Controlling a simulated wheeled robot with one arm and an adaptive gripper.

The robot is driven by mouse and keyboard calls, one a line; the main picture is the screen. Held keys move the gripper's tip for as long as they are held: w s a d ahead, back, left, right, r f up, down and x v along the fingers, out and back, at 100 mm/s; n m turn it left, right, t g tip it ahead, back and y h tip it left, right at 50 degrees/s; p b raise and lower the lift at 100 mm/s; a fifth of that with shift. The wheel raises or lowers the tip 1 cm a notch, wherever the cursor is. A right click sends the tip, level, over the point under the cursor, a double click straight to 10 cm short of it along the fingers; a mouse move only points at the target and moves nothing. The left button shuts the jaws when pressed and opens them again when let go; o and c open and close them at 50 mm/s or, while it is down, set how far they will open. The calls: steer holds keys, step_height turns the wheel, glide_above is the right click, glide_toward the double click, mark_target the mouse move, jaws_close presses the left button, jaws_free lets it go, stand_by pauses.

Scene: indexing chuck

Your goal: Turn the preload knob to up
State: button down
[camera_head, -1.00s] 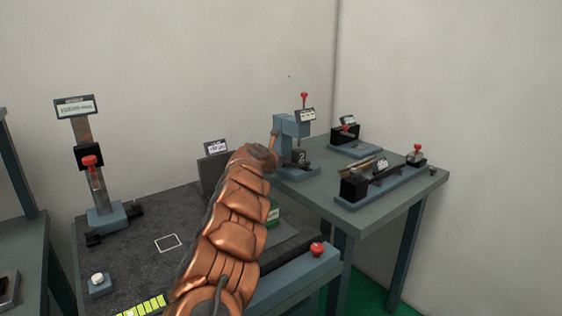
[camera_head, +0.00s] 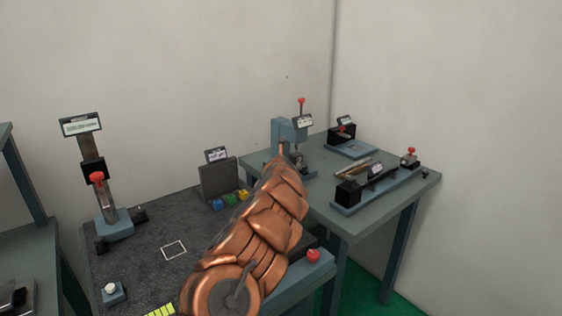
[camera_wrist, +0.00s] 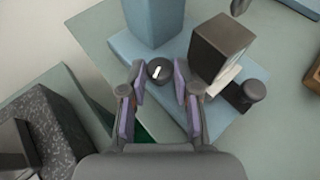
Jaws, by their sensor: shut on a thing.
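The preload knob (camera_wrist: 158,69) is a small round black knob with a white mark, on the blue-grey base (camera_wrist: 185,58) of a fixture in the wrist view. The white mark runs nearly up the picture, leaning slightly right. My gripper (camera_wrist: 159,78) has its two purple-padded fingers on either side of the knob, shut on it. In the head view the fixture (camera_head: 290,130) stands on the right-hand table, with a red-topped lever and a small label. There my copper arm hides the gripper and the knob.
A dark block (camera_wrist: 220,48) and a black round post (camera_wrist: 254,90) stand close right of my gripper in the wrist view. Small coloured blocks (camera_head: 231,199) lie before a grey stand on the dark bench. A gauge stand (camera_head: 100,180) is at left.

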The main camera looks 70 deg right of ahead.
stand_by(0.4)
steer(key=c, duration=0.9)
jaws_free()
steer(key=shift+w+f+b, duration=0.1)
steer(key=shift+f+b, duration=0.15)
steer(key=shift+b, duration=0.9)
steer(key=m+g+b, duration=0.1)
steer(key=b, duration=0.1)
steer(key=shift+m+g+h+b, duration=0.3)
steer(key=shift+b, duration=0.1)
steer(key=m+g+b, duration=0.1)
steer(key=b, duration=0.1)
steer(key=shift+w+f+g+b, duration=0.1)
steer(key=shift+w+g+b, duration=0.05)
steer(key=shift+g+b, duration=0.2)
steer(key=shift+w+r+m+g+b, duration=0.1)
steer(key=shift+r+m+g+b, duration=0.15)
steer(key=shift+m+g+b, duration=0.35)
steer(key=shift+w+r+m+g, duration=0.1)
steer(key=shift+r+m+g, duration=0.05)
steer(key=shift+m+g, duration=0.8)
steer(key=shift+m+g, duration=0.25)
steer(key=shift+g, duration=0.15)
